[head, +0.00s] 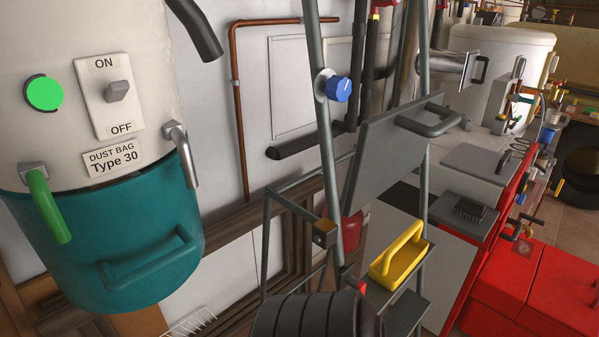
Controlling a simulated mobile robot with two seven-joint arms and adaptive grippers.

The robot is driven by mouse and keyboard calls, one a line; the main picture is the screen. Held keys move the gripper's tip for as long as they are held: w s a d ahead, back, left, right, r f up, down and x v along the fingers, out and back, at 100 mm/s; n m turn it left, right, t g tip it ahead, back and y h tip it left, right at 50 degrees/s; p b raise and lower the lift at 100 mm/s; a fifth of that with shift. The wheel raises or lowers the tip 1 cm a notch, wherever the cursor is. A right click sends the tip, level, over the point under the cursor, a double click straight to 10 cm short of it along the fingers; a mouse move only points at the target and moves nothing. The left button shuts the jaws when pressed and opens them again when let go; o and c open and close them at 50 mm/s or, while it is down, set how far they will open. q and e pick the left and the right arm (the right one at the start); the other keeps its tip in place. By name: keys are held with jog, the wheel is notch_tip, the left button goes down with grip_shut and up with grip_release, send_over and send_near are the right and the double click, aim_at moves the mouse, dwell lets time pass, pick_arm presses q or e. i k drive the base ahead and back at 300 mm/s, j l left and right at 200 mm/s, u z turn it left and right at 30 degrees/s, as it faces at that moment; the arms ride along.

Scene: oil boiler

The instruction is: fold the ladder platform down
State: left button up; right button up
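The ladder (326,150) stands in the middle of the head view, a grey metal frame with two tall rails. The ladder platform (382,155) is a flat grey panel between the rails, tilted steeply up. A grey bar handle (432,122) sticks out near its upper right edge. Neither of my grippers is in view, and nothing is seen touching the platform or its handle.
A black ribbed object (310,316) is at the bottom edge. A teal dust bag container (130,245) hangs at left under a white housing.

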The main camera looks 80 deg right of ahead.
aim_at(391, 144)
jog(key=z, duration=3.2)
